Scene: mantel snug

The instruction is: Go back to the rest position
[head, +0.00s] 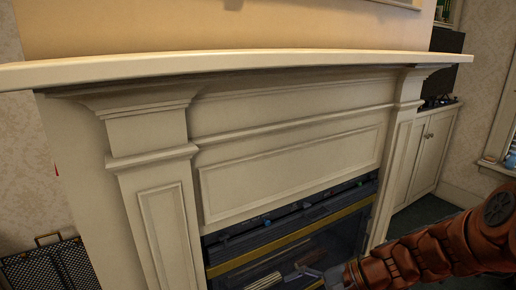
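My orange-brown arm reaches in from the right edge, low in the head view. My gripper (318,274) is at its end, near the bottom edge, in front of the fireplace opening. It is small, dark and partly cut off by the frame, so I cannot tell whether it is open or shut. I cannot make out anything held in it.
A cream mantelpiece (290,187) fills the middle, with a bare shelf (230,66) on top. The firebox (275,240) has a yellow-gold trim. A black mesh basket or screen (50,265) is at lower left. A white cabinet (428,153) stands at right.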

